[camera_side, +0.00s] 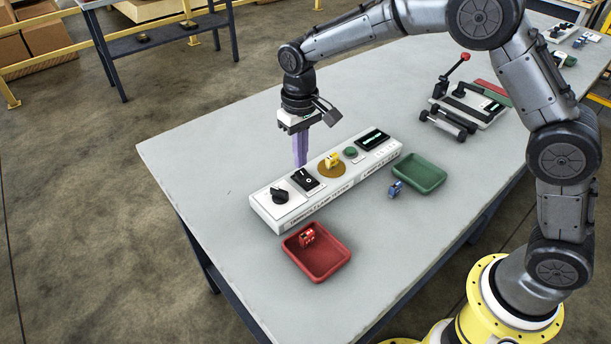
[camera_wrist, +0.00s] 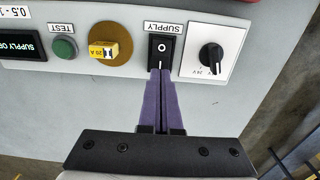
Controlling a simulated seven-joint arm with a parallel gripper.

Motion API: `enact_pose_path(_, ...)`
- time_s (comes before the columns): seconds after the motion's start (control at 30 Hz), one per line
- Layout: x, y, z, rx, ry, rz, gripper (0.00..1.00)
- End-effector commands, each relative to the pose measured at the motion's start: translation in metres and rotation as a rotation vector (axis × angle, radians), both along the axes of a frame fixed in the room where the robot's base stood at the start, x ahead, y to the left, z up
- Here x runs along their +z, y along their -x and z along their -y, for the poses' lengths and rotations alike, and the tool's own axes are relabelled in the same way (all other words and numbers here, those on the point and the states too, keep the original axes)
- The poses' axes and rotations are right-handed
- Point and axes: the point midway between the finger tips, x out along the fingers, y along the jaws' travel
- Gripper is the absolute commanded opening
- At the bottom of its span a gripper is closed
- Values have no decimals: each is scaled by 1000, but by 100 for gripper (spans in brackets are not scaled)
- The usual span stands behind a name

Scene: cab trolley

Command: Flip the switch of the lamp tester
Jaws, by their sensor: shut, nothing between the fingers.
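The lamp tester (camera_side: 330,180) is a long white box on the grey table, with a knob, a switch, a yellow part and a display in a row. Its black supply switch (camera_side: 305,180) is a rocker; in the wrist view the switch (camera_wrist: 163,48) shows a white O and a line under the upside-down word SUPPLY. My gripper (camera_side: 300,163) points down with its purple fingers shut and empty. In the wrist view the fingertips (camera_wrist: 161,72) overlap the line end of the switch. I cannot tell whether they touch it.
The black knob (camera_wrist: 210,55) is right of the switch in the wrist view. The yellow part (camera_wrist: 104,51), green TEST button (camera_wrist: 64,48) and display (camera_wrist: 18,45) are left. A red tray (camera_side: 318,262) and a green tray (camera_side: 419,175) flank the tester's near side, with a blue part (camera_side: 396,188) between.

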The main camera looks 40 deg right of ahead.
Motion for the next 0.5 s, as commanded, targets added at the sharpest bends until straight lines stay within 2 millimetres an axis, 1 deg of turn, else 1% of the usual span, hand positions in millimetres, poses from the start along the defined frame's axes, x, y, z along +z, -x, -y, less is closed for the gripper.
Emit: enact_pose_path(0.5,-6,0,0,0,0,-1,0)
